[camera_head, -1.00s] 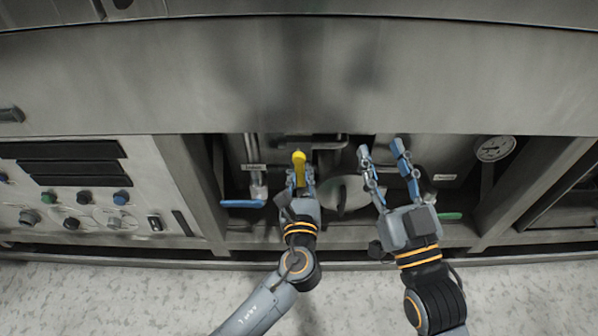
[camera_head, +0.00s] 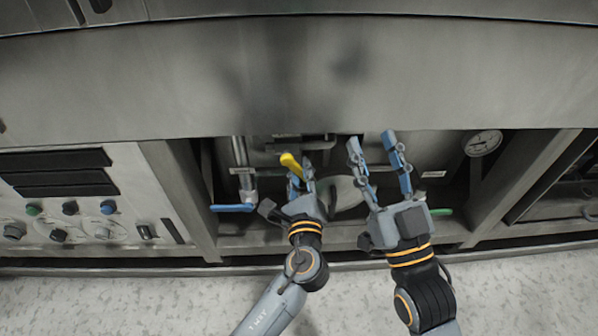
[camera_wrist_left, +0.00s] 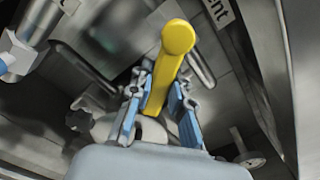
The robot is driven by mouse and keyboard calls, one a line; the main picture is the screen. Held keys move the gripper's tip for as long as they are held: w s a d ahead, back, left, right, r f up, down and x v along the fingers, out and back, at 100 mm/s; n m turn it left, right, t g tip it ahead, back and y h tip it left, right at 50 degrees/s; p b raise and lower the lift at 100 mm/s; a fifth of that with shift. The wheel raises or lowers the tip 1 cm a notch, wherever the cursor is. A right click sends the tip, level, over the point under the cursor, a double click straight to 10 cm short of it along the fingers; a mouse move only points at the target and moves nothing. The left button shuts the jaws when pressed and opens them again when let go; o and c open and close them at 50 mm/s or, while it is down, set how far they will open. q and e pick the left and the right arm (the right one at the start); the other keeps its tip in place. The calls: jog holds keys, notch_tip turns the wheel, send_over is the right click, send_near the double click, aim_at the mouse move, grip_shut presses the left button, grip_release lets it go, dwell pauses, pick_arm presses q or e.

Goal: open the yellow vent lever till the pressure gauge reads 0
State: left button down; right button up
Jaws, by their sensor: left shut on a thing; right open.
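The yellow vent lever (camera_head: 291,162) is in the recess under the steel panel; it also shows in the left wrist view (camera_wrist_left: 172,60). My left gripper (camera_head: 300,178) is shut on the lever, with one finger on each side of it. In the head view the lever leans to the upper left. The round white pressure gauge (camera_head: 483,143) is at the recess's upper right; its needle is too small to read. My right gripper (camera_head: 374,140) is open and empty, to the right of the lever.
A blue lever (camera_head: 232,208) is left of my left gripper. A green handle (camera_head: 441,211) is partly behind my right gripper. A control panel (camera_head: 75,195) with several knobs is at the left. The steel panel (camera_head: 300,80) overhangs the recess.

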dwell(0.3)
pick_arm(q)
jog(key=c, duration=1.2)
grip_release()
jog(key=s, duration=1.2)
